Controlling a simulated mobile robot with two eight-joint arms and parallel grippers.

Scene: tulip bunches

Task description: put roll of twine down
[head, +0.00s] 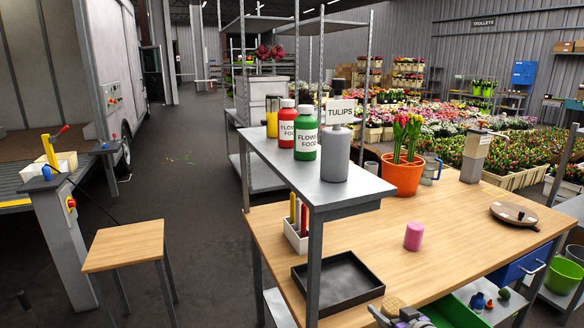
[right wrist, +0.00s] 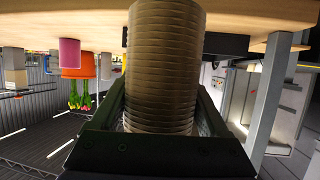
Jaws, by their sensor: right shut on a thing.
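The roll of twine (head: 393,304) is tan and shows at the front edge of the wooden table (head: 365,247) in the head view. My right gripper (head: 400,316) is shut on it. In the right wrist view the ribbed roll (right wrist: 163,65) stands between the two fingers of my right gripper (right wrist: 160,100), and the table (right wrist: 225,14) appears upside down at the top. I cannot tell whether the roll touches the tabletop. My left gripper is not in view.
A black tray (head: 337,284) lies just left of the roll. A pink cylinder (head: 414,236) and an orange tulip pot (head: 403,176) stand farther back. A green crate (head: 452,309) is below the table edge. Bare tabletop lies right of the tray.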

